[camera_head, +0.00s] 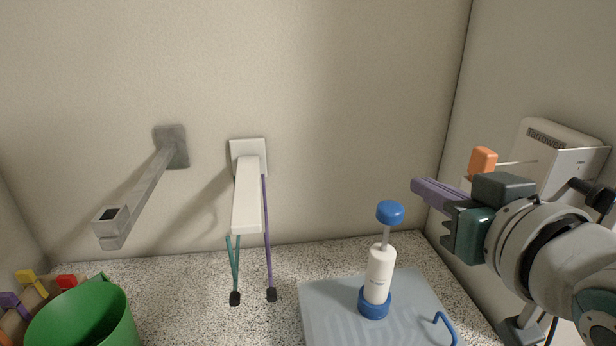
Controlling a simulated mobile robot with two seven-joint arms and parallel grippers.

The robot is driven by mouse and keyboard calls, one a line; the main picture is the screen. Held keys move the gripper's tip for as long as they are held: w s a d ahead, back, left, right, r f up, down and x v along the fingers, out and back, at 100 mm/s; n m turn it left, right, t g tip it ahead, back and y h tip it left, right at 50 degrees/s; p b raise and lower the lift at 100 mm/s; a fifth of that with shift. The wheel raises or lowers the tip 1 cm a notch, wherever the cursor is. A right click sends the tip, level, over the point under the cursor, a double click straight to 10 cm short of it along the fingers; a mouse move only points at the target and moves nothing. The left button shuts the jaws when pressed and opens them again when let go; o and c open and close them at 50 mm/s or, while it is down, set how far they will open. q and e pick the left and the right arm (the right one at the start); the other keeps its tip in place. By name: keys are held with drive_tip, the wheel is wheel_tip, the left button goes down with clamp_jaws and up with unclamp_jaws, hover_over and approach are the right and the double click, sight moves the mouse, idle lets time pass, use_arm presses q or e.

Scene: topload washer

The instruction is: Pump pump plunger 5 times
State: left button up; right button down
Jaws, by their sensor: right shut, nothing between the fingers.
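The pump (379,275) stands upright on a grey-blue board, with a white body and a blue collar at its base. Its plunger has a blue knob (390,212) on a thin grey rod, and the rod shows between the knob and the body, so the plunger is raised. My right gripper (415,187) is to the right of the knob and a little higher in the picture. Its purple fingers are shut and empty, pointing left, apart from the knob. My left gripper is not in view.
The board (330,312) has a blue hook-shaped handle (445,325). A green bucket (85,320) and coloured blocks (25,280) are at the lower left. A grey wall arm (140,195) and a white one (247,195) with hanging cords jut out. A white box (560,150) is at right.

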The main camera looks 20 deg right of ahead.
drive_tip(key=w+d+f, duration=0.1)
drive_tip(key=w+f, duration=0.4)
drive_tip(key=w, duration=0.1)
drive_tip(key=shift+d+f, duration=0.2)
drive_tip(key=shift+f, duration=0.05)
wheel_tip(320, 180, down, 6)
drive_tip(key=b, duration=0.4)
drive_tip(key=shift+r, duration=0.15)
